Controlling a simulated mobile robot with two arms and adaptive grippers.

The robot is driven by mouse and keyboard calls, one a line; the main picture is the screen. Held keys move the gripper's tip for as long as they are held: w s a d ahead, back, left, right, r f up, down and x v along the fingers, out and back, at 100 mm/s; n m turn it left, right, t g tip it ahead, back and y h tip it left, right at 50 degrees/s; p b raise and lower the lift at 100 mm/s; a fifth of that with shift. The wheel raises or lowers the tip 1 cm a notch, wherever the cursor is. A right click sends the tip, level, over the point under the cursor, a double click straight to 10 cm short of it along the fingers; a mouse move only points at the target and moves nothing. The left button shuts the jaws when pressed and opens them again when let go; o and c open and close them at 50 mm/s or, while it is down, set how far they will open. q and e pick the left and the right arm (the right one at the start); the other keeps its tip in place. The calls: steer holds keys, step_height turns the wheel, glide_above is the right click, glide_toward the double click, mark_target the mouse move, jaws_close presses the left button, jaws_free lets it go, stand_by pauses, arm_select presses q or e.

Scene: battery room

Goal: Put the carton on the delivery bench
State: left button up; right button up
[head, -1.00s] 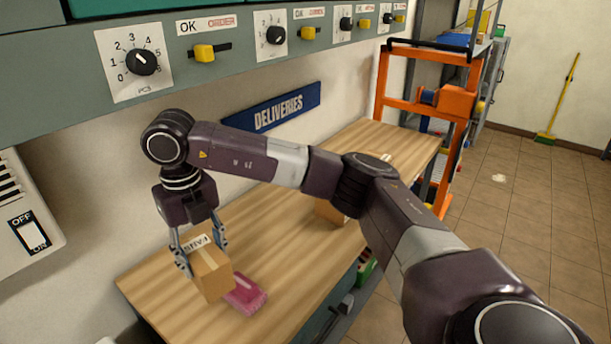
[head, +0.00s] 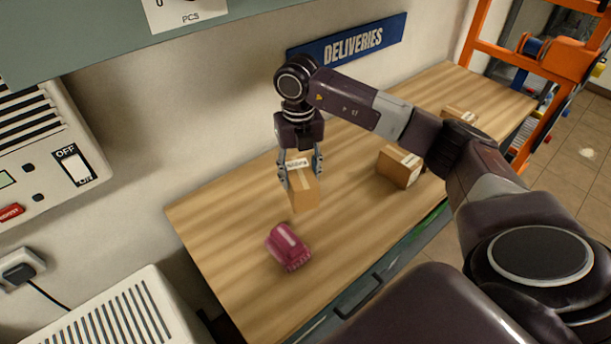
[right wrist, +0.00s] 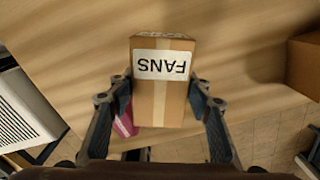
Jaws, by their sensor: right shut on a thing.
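My right gripper (head: 300,168) is shut on a brown carton (head: 304,194), with a finger on either side. In the right wrist view the carton (right wrist: 161,104) sits between the fingers and has a white label reading FANS. The wooden delivery bench (head: 350,238) runs below a blue DELIVERIES sign (head: 353,39). The carton hangs upright over the bench top or touches it; I cannot tell which. My left gripper is not in view.
A pink object (head: 287,249) lies on the bench just in front of the held carton. Two other cartons stand farther right, one nearer (head: 400,166) and one farther back (head: 459,115). Bare wood lies between them and the pink object. An orange frame (head: 490,45) stands beyond the bench's far end.

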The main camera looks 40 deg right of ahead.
step_height(320, 180, down, 4)
steer(key=shift+f+p, duration=0.2)
steer(key=shift+p, duration=0.4)
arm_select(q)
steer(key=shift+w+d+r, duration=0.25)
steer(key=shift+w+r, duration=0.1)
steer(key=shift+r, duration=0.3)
arm_select(e)
steer(key=shift+w+f, duration=0.1)
steer(key=shift+f, duration=0.15)
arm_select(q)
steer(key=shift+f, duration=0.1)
arm_select(e)
steer(key=o, duration=1.5)
steer(key=shift+c, duration=0.2)
step_height(320, 180, up, 11)
steer(key=b, duration=0.3)
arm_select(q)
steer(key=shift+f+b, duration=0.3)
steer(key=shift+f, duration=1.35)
arm_select(e)
steer(key=shift+r, duration=0.7)
